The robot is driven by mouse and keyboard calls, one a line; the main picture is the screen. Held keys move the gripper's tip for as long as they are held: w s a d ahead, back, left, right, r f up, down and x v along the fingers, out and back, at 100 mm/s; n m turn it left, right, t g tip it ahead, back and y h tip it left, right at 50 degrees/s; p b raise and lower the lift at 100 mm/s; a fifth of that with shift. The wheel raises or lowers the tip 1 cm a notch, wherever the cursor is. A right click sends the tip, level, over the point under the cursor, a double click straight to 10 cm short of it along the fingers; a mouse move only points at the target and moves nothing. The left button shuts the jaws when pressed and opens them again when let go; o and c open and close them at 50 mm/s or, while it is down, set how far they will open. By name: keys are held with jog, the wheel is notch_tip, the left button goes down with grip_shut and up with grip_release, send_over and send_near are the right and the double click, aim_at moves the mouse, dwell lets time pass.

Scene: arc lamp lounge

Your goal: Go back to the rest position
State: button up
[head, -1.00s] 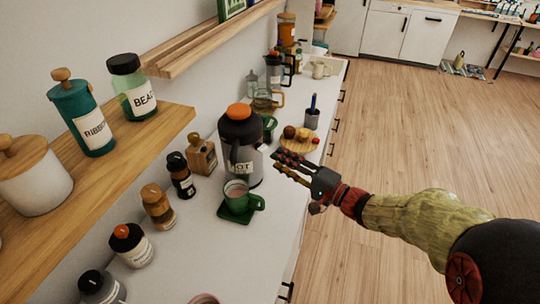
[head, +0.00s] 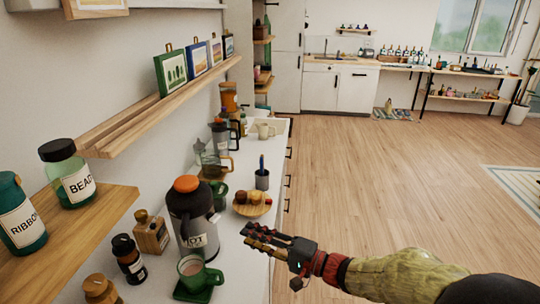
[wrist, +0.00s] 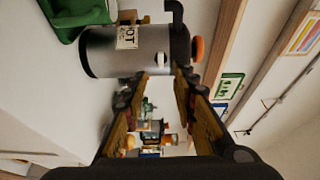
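My gripper (head: 248,234) is at the end of my arm, over the right edge of the white counter (head: 225,262). Its fingers point left in the head view. In the wrist view the two fingers (wrist: 160,82) stand apart with background showing between them, and nothing is held. A steel jug with an orange lid and a "HOT" label (head: 190,212) stands on the counter to the left of the gripper. It also shows beyond the fingers in the wrist view (wrist: 105,62). A green cup (head: 207,275) with a pale drink sits on a green coaster nearer me.
A wooden board with round items (head: 240,210) and a dark cup with a blue pen (head: 262,180) lie farther along the counter. Wooden shelves (head: 85,215) with jars jut out on the left. The wooden floor (head: 400,190) to the right is clear.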

jog(key=s+f+g+h, duration=0.3)
jog(key=s+f+g, duration=0.3)
jog(key=s+f, duration=0.3)
jog(key=s+d+n+g+h+p, duration=0.1)
jog(key=s+d+n+g+h, duration=0.1)
jog(key=s+d+h, duration=0.5)
jog(key=s+d+r+n+t+h+p, duration=0.1)
jog(key=s+d+r+h+p, duration=0.1)
jog(key=s+d+r, duration=0.3)
jog(key=s+d+r+n+t+h+p, duration=0.1)
jog(key=s+d+r+h, duration=0.1)
jog(key=d, duration=0.6)
jog(key=s+d+r+n+t+h+p, duration=0.1)
jog(key=d+r, duration=0.5)
jog(key=r, duration=0.6)
jog(key=t+h+p, duration=0.1)
jog(key=t+p, duration=0.1)
jog(key=t, duration=0.1)
jog(key=shift+s+r, duration=0.25)
jog(key=shift+r, duration=0.05)
